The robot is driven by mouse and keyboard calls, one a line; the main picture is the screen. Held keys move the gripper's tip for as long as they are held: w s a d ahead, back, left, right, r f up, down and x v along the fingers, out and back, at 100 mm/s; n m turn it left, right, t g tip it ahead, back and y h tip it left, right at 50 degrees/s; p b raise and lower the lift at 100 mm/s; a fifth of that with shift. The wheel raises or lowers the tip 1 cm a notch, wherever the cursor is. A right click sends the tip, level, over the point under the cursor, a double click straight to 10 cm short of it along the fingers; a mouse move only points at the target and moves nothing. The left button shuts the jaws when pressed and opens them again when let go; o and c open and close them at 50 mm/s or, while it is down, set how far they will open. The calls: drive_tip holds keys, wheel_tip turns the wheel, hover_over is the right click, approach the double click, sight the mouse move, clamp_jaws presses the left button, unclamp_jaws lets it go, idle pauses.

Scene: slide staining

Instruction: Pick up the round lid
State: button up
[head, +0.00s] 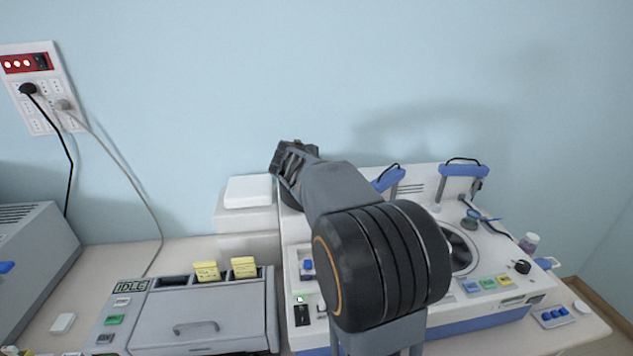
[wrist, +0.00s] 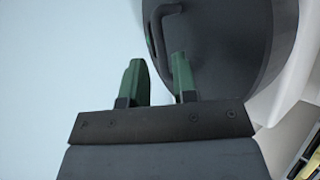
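The round lid (wrist: 235,45) is dark grey with a bar handle (wrist: 156,35). It fills the upper right of the wrist view, cut off by the top edge. My gripper (wrist: 157,60) has two green fingers standing apart. The right finger overlaps the lid near the handle's lower end, and the left finger is over pale background. I cannot tell whether either finger touches the handle. In the head view my gripper (head: 284,152) is raised against the wall above the back of the white machine; my arm hides much there, and I cannot clearly make out the lid.
The white machine (head: 505,300) has a round opening (head: 461,250) and blue-handled parts (head: 463,170) at its right. A white box stack (head: 248,192) stands to its left. A grey unit marked IDLE (head: 200,315) with yellow tabs sits front left. A cable hangs from the wall socket.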

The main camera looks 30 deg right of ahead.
drive_tip(key=shift+x, duration=2.7)
clamp_jaws()
